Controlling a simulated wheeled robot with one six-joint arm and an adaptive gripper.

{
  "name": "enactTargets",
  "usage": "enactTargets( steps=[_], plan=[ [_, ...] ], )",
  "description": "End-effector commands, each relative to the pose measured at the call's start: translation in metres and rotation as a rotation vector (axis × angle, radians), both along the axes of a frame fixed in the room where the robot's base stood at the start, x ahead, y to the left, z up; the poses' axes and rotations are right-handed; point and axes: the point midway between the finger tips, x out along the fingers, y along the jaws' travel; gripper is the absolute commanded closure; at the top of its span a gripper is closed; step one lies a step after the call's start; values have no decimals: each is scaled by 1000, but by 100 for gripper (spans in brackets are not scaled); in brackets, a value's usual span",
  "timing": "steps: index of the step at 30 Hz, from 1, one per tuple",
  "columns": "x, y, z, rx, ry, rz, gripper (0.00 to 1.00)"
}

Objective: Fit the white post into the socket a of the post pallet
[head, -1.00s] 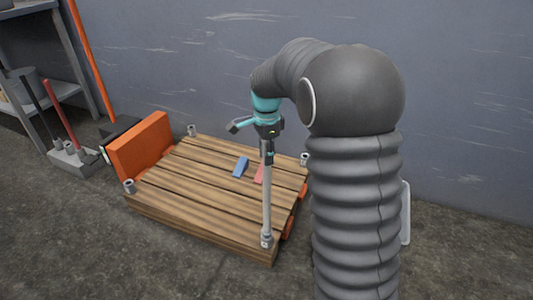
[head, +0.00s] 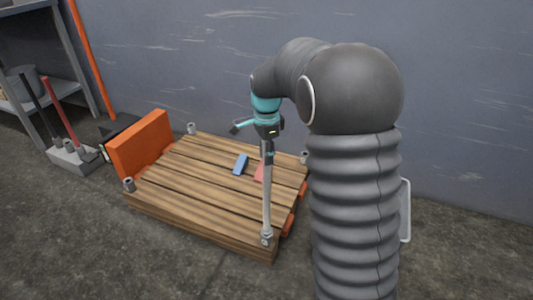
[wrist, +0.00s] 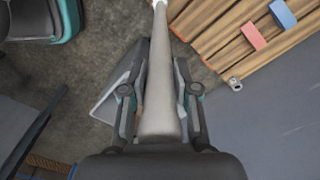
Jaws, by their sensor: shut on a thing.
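My gripper (head: 267,150) is shut on the upper part of the white post (head: 267,195), which stands almost upright. In the wrist view the post (wrist: 160,75) runs between the fingers (wrist: 158,100) toward the top edge. The post's lower end meets the near right corner of the wooden post pallet (head: 190,200), at the grey socket (head: 266,239) there. I cannot tell whether the end is inside that socket or just on it. Other grey sockets stand at the far left (head: 192,128), near left (head: 129,185) and far right (head: 304,158) corners. No letter marks socket a.
A blue block (head: 241,165) and a pink block (head: 260,172) lie on the pallet. An orange upright part (head: 141,146) stands at its left end. A grey wall is behind. A holder with long handles (head: 75,158) and a shelf are at left. The floor in front is clear.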

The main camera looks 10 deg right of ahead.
Motion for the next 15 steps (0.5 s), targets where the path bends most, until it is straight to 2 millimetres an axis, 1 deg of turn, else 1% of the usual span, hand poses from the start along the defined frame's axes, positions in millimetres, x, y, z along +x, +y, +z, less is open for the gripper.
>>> enactTargets(
  steps=[15],
  plan=[
    [0,0,-6,0,-1,0,100]
  ],
)
